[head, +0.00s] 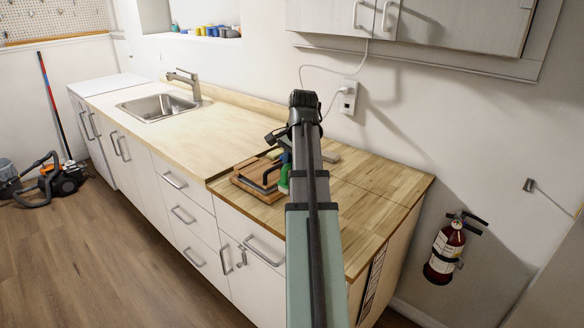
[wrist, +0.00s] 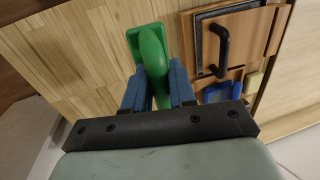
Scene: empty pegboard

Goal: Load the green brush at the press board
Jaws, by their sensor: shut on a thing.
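The green brush (wrist: 151,45) is between the two blue fingers of my gripper (wrist: 158,72) in the wrist view. The gripper is shut on its rounded green handle; a flat green part shows beyond the handle over the wooden counter. In the head view only a little of the green brush (head: 284,178) shows, beside my arm, which hides the rest. The press board (head: 250,184) is a brown wooden block with a dark plate and handle, just left of the brush. In the wrist view the press board (wrist: 262,32), with its black handle, lies right of my gripper, apart from the brush.
A blue item (wrist: 216,92) and a small yellowish piece (wrist: 253,84) lie by the board's near edge in the wrist view. The wooden counter (head: 385,185) is clear at right; a sink (head: 158,106) is far left.

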